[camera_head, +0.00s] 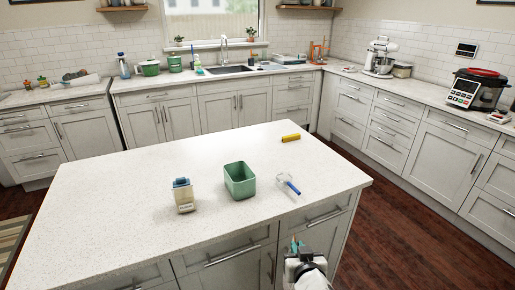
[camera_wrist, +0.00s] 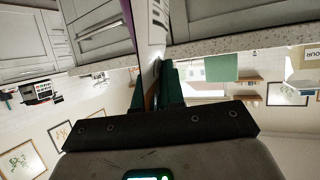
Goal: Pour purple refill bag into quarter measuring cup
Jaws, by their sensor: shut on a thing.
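My gripper (camera_head: 297,246) is low in the head view, at the island's front edge. In the wrist view its green fingers (camera_wrist: 160,88) are shut on a thin white and purple printed thing (camera_wrist: 155,28), seen nearly edge-on. It looks like the purple refill bag; its opening and most of its face are hidden. In the head view the bag cannot be made out at my gripper. A small clear item with a blue handle (camera_head: 288,183) lies on the island, beyond my gripper; it may be the measuring cup, but its size marking is unreadable.
An open green container (camera_head: 239,182) stands left of the blue-handled item. A cream canister with a blue top (camera_head: 184,196) is farther left. A yellow block (camera_head: 291,138) lies behind on the white island (camera_head: 120,210). The island's left part is clear.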

